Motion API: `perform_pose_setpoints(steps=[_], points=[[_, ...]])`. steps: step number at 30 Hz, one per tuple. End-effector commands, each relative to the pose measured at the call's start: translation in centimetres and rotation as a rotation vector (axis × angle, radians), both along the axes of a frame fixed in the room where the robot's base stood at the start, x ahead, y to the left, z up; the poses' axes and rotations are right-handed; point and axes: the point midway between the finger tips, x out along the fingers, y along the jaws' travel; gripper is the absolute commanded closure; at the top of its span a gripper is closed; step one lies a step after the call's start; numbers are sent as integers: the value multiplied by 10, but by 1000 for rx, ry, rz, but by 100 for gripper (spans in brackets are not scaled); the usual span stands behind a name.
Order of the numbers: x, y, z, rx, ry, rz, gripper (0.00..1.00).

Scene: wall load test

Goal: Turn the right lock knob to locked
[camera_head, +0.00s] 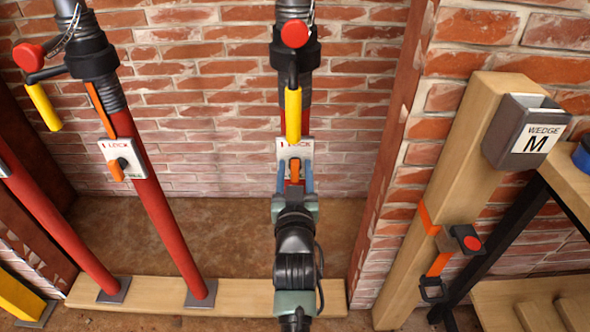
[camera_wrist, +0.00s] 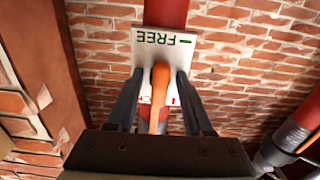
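The right lock plate (camera_head: 283,150) is white with red LOCK lettering at its top edge, on the right red post (camera_head: 305,97). In the wrist view the plate (camera_wrist: 141,43) appears upside down with green FREE lettering. Its orange knob (camera_head: 295,168) stands roughly upright, and in the wrist view the knob (camera_wrist: 160,88) lies between my two fingers. My gripper (camera_head: 295,184) is at the plate, and in the wrist view my gripper (camera_wrist: 160,78) is open around the knob, with small gaps seeming to show on both sides. The knob's exact pointing end is unclear.
A left red post (camera_head: 165,220) carries another lock plate (camera_head: 138,152) with a tilted orange knob (camera_head: 117,169). Yellow handles (camera_head: 293,115) hang above. A wooden beam (camera_head: 440,190) with a WEDGE M box (camera_head: 515,128) stands right. A wooden sill (camera_head: 245,295) runs below.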

Motion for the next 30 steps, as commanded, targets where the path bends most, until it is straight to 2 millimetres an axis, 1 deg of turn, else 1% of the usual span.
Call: perform_pose_setpoints(steps=[9, 11, 14, 17, 27, 30], points=[[-1, 0, 0, 2, 0, 0, 48], [-4, 0, 0, 2, 0, 0, 48], [-14, 0, 0, 2, 1, 0, 48], [-30, 0, 1, 2, 3, 0, 48], [-93, 0, 0, 1, 3, 0, 48], [-108, 0, 1, 1, 3, 0, 48]])
